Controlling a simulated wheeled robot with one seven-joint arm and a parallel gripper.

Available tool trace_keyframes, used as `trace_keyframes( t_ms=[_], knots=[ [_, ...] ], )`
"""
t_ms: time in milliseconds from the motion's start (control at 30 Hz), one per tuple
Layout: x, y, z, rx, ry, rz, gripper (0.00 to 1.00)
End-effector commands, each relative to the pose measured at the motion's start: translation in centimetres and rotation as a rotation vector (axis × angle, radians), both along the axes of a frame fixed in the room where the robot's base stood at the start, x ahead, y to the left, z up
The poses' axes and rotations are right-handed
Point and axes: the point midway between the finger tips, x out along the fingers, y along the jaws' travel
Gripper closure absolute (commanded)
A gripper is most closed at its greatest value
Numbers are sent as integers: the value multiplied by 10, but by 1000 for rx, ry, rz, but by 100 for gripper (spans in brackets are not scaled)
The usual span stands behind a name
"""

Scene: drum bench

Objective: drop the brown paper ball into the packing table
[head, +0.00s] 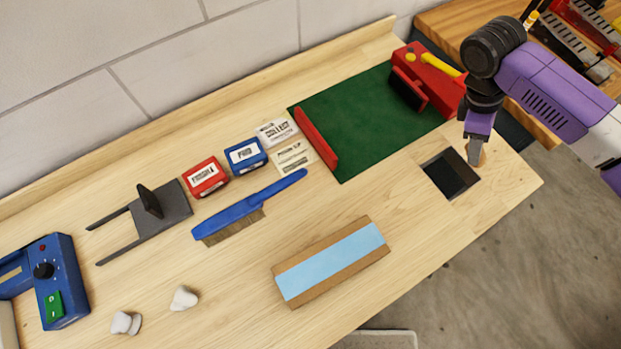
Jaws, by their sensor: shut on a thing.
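The packing table (430,235) is a pale wooden bench running from the lower left to the upper right, with a dark square opening (451,174) near its right end. My gripper (475,158) points down just to the upper right of that opening. It is shut on a small tan-brown thing, which appears to be the brown paper ball (484,158). The ball is mostly hidden behind the grey fingers. I cannot tell how high it is above the table top.
A green mat (350,125) with a red bar (316,139) and a red tool (428,80) lies left of my gripper. A blue brush (245,205), small boxes and a blue-topped cardboard block (331,262) lie further left. Bare wood surrounds the opening's near side.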

Motion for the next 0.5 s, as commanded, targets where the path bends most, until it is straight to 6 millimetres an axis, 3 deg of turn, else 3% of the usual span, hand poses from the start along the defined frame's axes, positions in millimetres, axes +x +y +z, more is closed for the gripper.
trace_keyframes(
  t_ms=[33,200,500],
  knots=[
    [0,0,-12,0,0,0,93],
    [0,0,-28,-2,-1,1,94],
    [0,0,-31,0,-1,0,94]
  ],
)
